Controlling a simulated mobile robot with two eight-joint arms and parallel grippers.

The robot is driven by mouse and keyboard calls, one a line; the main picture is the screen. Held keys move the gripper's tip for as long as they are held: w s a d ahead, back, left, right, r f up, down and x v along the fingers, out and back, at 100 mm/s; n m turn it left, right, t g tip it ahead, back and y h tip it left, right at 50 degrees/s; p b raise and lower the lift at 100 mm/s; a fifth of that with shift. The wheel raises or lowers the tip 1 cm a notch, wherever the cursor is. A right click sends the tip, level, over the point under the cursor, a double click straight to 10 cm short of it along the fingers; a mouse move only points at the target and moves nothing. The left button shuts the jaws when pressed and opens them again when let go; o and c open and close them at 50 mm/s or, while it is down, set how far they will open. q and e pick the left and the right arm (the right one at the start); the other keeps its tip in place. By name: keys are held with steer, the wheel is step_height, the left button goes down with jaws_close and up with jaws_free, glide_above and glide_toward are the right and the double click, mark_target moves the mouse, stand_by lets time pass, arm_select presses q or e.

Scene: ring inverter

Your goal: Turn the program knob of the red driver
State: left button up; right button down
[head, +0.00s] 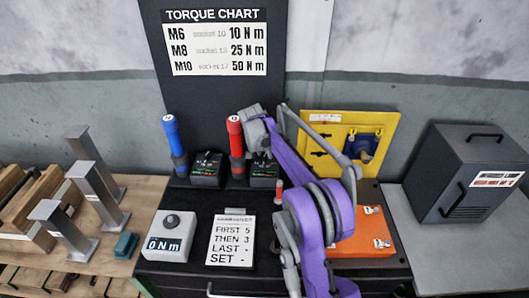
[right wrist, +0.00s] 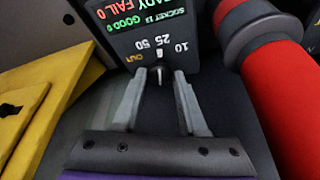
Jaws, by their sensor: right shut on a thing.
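The red driver (head: 235,138) stands upright in its holder on the black bench, left of my right gripper. In the right wrist view its red body (right wrist: 285,105) is large at the right. Its control box (head: 264,172) sits beside it, partly hidden by my arm. In the wrist view the box (right wrist: 125,38) appears upside down, with marks 10, 25, 50 and OUT. The program knob (right wrist: 159,76) shows a pale pointer towards the 25 mark. My right gripper (right wrist: 160,77) is shut on the knob, one finger either side. My left gripper is not in view.
A blue driver (head: 172,137) and its box (head: 207,168) stand to the left. A yellow panel (head: 348,145) and an orange box (head: 365,235) are at the right. A torque chart (head: 216,42) hangs behind. A display reading 0 Nm (head: 168,236) stands at the front left.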

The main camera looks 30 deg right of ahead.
mark_target(236, 142)
steer(key=shift+w+m, duration=0.1)
steer(key=shift+m, duration=0.5)
steer(key=shift+c, duration=2.2)
jaws_free()
steer(key=v, duration=1)
steer(key=shift+a+r, duration=0.25)
steer(key=shift+r, duration=0.1)
